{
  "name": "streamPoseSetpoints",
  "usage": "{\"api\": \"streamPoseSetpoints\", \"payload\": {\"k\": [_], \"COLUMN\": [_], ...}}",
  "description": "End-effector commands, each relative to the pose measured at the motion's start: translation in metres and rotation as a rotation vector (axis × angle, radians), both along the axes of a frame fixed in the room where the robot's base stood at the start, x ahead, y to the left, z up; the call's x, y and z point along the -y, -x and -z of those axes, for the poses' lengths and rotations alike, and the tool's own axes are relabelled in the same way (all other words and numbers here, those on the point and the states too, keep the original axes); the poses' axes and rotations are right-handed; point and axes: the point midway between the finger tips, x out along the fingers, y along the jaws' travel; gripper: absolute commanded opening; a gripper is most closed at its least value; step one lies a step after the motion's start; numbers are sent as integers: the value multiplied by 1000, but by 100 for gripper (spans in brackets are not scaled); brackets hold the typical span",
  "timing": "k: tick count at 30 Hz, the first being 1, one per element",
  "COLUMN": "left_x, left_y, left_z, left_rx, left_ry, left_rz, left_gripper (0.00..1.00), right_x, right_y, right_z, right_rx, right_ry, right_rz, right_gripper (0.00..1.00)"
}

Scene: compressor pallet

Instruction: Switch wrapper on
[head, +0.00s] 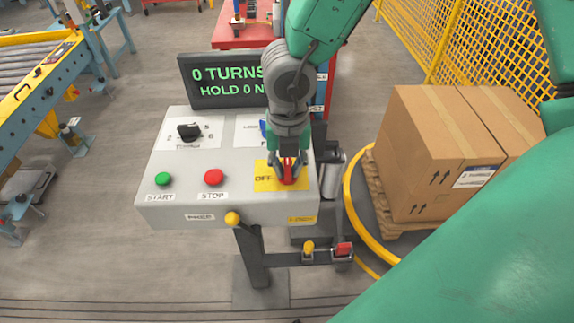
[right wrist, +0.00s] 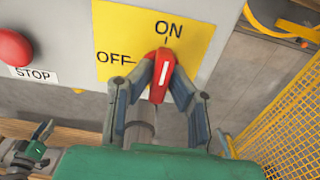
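The grey control panel (head: 235,208) stands in the middle of the head view. Its red rotary switch (right wrist: 161,82) sits on a yellow plate (right wrist: 120,42) marked ON and OFF. In the right wrist view the knob's white line points up, about toward the ON mark. My right gripper (head: 288,172) reaches down over the switch in the head view. Its two fingers (right wrist: 163,70) are on either side of the knob and appear to touch it. The gripper hides part of the yellow plate in the head view. My left gripper is not in view.
The panel has a green START button (head: 163,179), a red STOP button (head: 214,177), a black dial (head: 189,132) and a dark display (head: 215,82). Cardboard boxes (head: 418,145) stand on a pallet to the right, near a yellow mesh fence (head: 475,42). A roller conveyor (head: 30,70) is at left.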

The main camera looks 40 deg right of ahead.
Motion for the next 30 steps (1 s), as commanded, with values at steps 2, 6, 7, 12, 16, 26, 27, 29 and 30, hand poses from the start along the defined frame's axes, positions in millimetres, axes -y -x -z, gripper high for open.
{"api": "streamPoseSetpoints", "payload": {"k": [2, 6, 7, 12, 16, 26, 27, 29, 30], "left_x": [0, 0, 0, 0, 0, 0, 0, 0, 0], "left_y": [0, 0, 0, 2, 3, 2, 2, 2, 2], "left_z": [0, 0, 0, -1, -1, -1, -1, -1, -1], "left_rx": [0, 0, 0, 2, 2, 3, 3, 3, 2], "left_ry": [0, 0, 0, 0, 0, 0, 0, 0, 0], "left_rz": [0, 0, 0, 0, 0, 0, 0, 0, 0], "left_gripper": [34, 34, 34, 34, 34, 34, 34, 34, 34], "right_x": [0, 0, 0, 0, 0, 0, 1, 0, 1], "right_y": [-5, -3, -3, -1, -2, -4, -4, -5, -5], "right_z": [-3, -2, -2, -3, -16, -84, -91, -101, -106], "right_rx": [13, 9, 8, 6, 8, 10, 10, 9, 9], "right_ry": [-1, 0, -1, -1, -2, -5, -4, -5, -3], "right_rz": [2, 2, 1, 1, 3, 3, 2, 3, 2], "right_gripper": [34, 34, 34, 34, 34, 34, 34, 34, 34]}}
